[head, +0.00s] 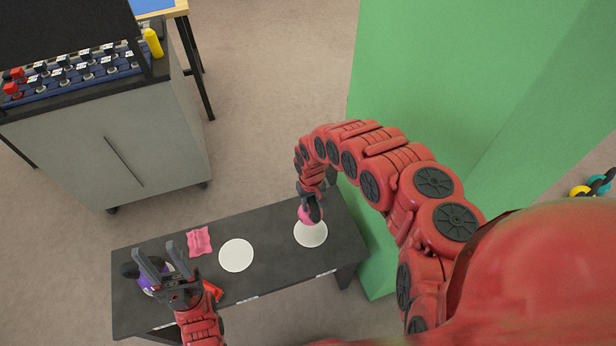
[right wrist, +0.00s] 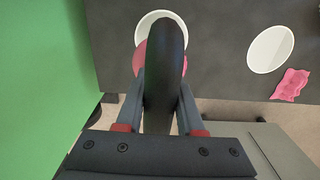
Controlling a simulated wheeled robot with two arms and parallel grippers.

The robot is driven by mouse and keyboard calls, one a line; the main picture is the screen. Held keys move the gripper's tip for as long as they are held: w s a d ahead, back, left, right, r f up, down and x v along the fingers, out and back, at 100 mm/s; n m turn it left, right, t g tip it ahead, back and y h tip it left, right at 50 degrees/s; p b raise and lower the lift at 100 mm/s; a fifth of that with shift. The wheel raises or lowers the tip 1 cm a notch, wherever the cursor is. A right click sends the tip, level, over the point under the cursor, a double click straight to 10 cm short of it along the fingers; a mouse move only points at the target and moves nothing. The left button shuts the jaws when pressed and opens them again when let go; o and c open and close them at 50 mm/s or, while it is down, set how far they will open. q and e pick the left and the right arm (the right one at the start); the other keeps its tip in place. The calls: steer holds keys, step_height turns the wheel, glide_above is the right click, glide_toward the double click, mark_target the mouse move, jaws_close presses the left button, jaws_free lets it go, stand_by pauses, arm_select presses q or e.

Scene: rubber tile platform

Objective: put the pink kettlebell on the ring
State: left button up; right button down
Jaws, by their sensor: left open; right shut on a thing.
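The pink kettlebell (head: 304,214) has a black handle and a pink body, mostly hidden by my right gripper. My right gripper (head: 313,207) is shut on its handle. In the right wrist view the dark handle (right wrist: 165,62) stands between the fingers, with the pink body (right wrist: 140,57) behind it. A white round marker (head: 311,236), seemingly the ring, lies at the right of the dark platform. The kettlebell overlaps its far edge in the head view; I cannot tell whether they touch. My left gripper (head: 156,256) is open and empty, above a purple kettlebell (head: 148,284).
A second white round marker (head: 236,256) lies mid-platform, with a pink cloth (head: 199,241) to its left. A red object (head: 212,290) is partly hidden by my left gripper. A green wall (head: 430,90) stands close right; a grey cabinet (head: 110,150) stands behind left.

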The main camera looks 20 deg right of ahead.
steer(key=shift+s+a+f, duration=0.1)
steer(key=shift+s+f, duration=0.4)
steer(key=shift+s, duration=0.05)
steer(key=shift+f, duration=0.2)
step_height(320, 180, down, 4)
steer(key=b, duration=0.4)
steer(key=shift+f, duration=0.1)
steer(key=shift+f+b, duration=0.55)
steer(key=shift+f, duration=0.3)
steer(key=shift+f, duration=0.3)
steer(key=shift+c, duration=2.2)
jaws_free()
steer(key=shift+s+r, duration=0.1)
steer(key=shift+s, duration=0.05)
step_height(320, 180, up, 7)
steer(key=p, duration=0.5)
